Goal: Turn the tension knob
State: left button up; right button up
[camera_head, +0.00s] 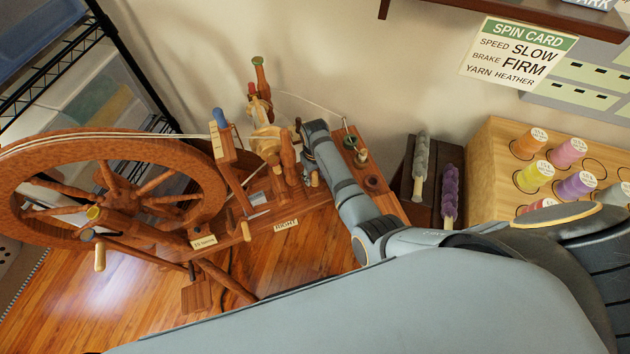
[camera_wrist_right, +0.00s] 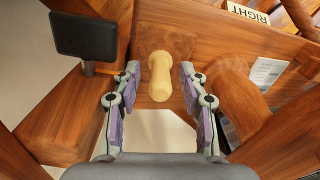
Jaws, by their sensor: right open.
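The tension knob (camera_wrist_right: 160,75) is a pale, rounded wooden peg in the right wrist view, sticking out of a brown wooden part of the spinning wheel (camera_head: 110,190). My right gripper (camera_wrist_right: 160,88) is open, with one finger on each side of the knob. A gap shows between the knob and each finger. In the head view my right arm reaches over the wheel's bench, and its fingers cannot be made out. A small pale peg (camera_head: 315,179) beside the arm may be the same knob. My left gripper is not in view.
A RIGHT label (camera_head: 286,224) is on the bench. A black pad (camera_wrist_right: 82,36) stands close to the left finger in the wrist view. Dark stands with grey (camera_head: 420,165) and purple (camera_head: 450,195) rolls and a wooden spool rack (camera_head: 490,150) stand to the right.

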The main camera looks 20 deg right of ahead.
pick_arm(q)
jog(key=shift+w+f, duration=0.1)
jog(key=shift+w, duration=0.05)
pick_arm(e)
jog(key=shift+f, duration=0.1)
grip_shut()
jog(key=n+p, duration=0.2)
jog(key=p, duration=0.1)
jog(key=shift+r, duration=0.25)
jog(key=n+p, duration=0.2)
jog(key=n, duration=0.1)
jog(key=shift+p, duration=0.3)
pick_arm(q)
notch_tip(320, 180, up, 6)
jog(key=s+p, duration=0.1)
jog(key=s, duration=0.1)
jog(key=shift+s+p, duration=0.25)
jog(key=shift+p, duration=0.05)
pick_arm(e)
jog(key=shift+f+n, duration=0.2)
jog(key=shift+n, duration=1.7)
